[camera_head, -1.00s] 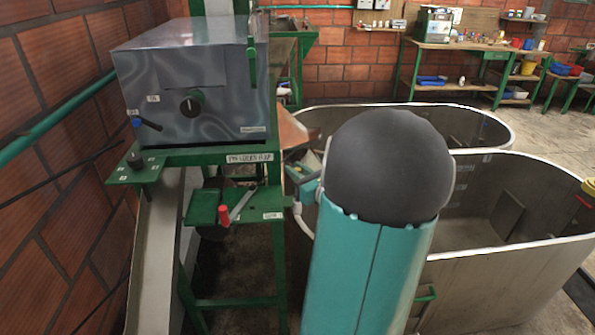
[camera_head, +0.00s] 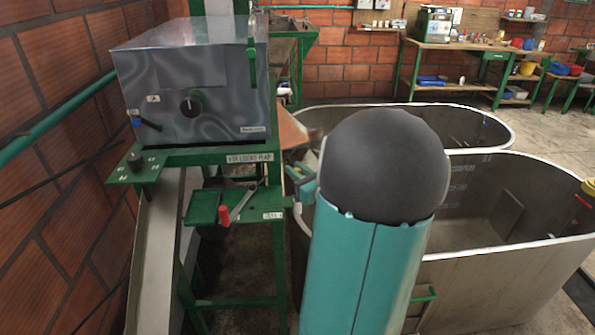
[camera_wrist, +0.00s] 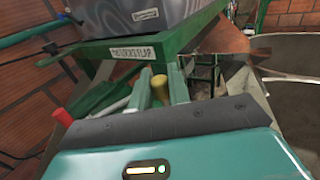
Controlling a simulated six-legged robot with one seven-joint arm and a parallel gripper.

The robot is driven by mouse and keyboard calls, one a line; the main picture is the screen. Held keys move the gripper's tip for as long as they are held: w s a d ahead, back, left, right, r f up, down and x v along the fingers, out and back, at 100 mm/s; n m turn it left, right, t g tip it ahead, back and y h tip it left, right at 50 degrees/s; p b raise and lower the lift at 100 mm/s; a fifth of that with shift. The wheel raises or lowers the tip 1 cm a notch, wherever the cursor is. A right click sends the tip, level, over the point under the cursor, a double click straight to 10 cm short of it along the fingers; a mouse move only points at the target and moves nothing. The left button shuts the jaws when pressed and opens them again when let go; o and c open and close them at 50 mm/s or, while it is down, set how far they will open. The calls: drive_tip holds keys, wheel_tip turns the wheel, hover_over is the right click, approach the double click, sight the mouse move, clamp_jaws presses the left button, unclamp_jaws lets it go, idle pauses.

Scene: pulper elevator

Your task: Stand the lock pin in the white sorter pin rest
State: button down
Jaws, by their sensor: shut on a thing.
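In the wrist view my gripper (camera_wrist: 160,84) reaches forward from its teal body, its fingers on either side of a small yellow-topped piece, which looks like the lock pin (camera_wrist: 159,91). The pin's lower part is hidden by the hand. In the head view my gripper is mostly hidden behind my own arm, and the pin cannot be made out. I cannot clearly pick out the white sorter pin rest in either view.
A green stand carries a grey metal box (camera_head: 195,85) with a black knob. Below is a green shelf (camera_head: 203,207) with a red-handled lever (camera_head: 224,215). A metal chute (camera_head: 155,260) runs down on the left. Steel tanks (camera_head: 480,205) stand on the right.

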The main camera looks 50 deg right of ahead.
drive_tip(key=shift+f, duration=2.5)
drive_tip(key=c, duration=1.2)
unclamp_jaws()
drive_tip(key=shift+c, duration=0.2)
drive_tip(key=v, duration=1.3)
drive_tip(key=shift+s, duration=0.4)
